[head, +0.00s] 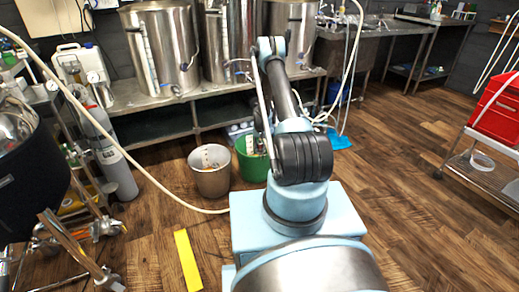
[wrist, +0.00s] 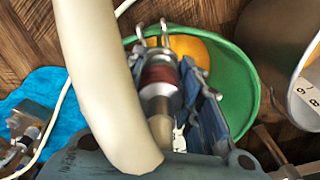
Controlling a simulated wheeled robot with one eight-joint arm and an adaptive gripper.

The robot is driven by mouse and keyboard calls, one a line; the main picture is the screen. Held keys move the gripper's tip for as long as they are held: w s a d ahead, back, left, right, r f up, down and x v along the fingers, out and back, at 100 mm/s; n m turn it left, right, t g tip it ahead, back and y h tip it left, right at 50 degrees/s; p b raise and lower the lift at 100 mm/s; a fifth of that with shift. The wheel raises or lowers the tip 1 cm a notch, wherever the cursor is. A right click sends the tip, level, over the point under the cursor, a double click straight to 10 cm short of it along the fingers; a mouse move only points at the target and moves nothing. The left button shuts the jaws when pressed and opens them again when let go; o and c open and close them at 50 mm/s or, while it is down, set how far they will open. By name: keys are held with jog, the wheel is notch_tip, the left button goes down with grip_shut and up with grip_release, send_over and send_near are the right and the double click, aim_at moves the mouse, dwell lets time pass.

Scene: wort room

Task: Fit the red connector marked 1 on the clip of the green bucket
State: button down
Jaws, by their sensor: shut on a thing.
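The red connector (wrist: 159,77), a metal fitting with a red band and metal loops at its far end, is in my gripper (wrist: 170,95) in the wrist view. A blue-grey finger lies along its right side; the thick pale hose hides much of the left. No number is readable on it. The green bucket (wrist: 240,88) is just beyond, with the connector's far end over its opening. In the head view the green bucket (head: 253,170) stands on the floor, partly behind my arm. I cannot make out its clip.
A beige bucket (head: 210,180) stands left of the green one; a numbered scale (wrist: 308,92) shows inside a bucket in the wrist view. An orange round thing (wrist: 190,50) is in the green bucket. A blue cloth (wrist: 40,95) lies on the floor. The steel bench (head: 160,100) is behind.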

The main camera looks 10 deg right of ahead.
jog(key=shift+f, duration=0.2)
jog(key=c, duration=1.1)
grip_release()
jog(key=shift+r, duration=0.1)
